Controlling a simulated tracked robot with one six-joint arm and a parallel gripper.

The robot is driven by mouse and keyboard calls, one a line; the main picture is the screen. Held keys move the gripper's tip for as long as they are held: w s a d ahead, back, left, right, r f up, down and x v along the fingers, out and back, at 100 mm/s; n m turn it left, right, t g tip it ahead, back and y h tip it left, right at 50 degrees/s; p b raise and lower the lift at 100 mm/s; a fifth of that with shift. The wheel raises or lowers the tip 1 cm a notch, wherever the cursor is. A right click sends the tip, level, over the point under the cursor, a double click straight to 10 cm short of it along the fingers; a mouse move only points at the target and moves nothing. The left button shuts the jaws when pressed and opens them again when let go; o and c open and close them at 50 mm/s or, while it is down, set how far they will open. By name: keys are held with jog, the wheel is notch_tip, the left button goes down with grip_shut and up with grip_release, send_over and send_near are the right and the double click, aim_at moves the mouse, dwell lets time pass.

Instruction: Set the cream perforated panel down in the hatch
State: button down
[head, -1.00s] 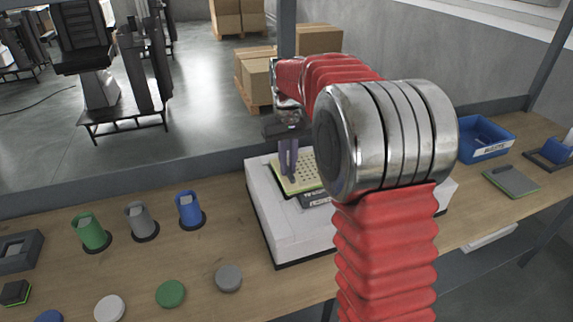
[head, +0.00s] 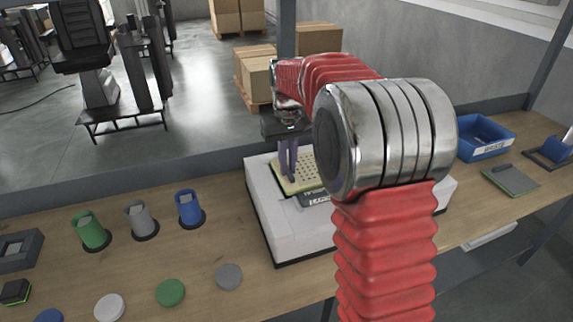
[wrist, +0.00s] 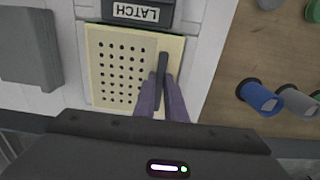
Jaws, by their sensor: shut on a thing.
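The cream perforated panel (wrist: 118,70) lies over the top of the white box (head: 290,230), with a dark handle bar (wrist: 162,75) along one side. In the wrist view my gripper (wrist: 162,95) has its purple fingers closed on that handle. In the head view my gripper (head: 288,172) stands over the panel (head: 305,174), and my arm hides the panel's right part. The panel looks about level and close to the box top. The hatch edges are hidden beneath it, so I cannot tell whether it is fully seated. A dark block labelled LATCH (wrist: 138,12) adjoins the panel.
Green (head: 90,232), grey (head: 140,220) and blue (head: 189,208) cups stand left of the box. Several round discs lie at the front. A blue bin (head: 485,140) stands at the right. A grey slab (wrist: 30,50) shows left of the panel in the wrist view.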

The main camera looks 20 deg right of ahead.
jog(key=shift+f, duration=0.25)
dwell(0.6)
jog(key=c, duration=1.7)
grip_release()
jog(key=shift+c, duration=0.2)
jog(key=shift+r, duration=3.5)
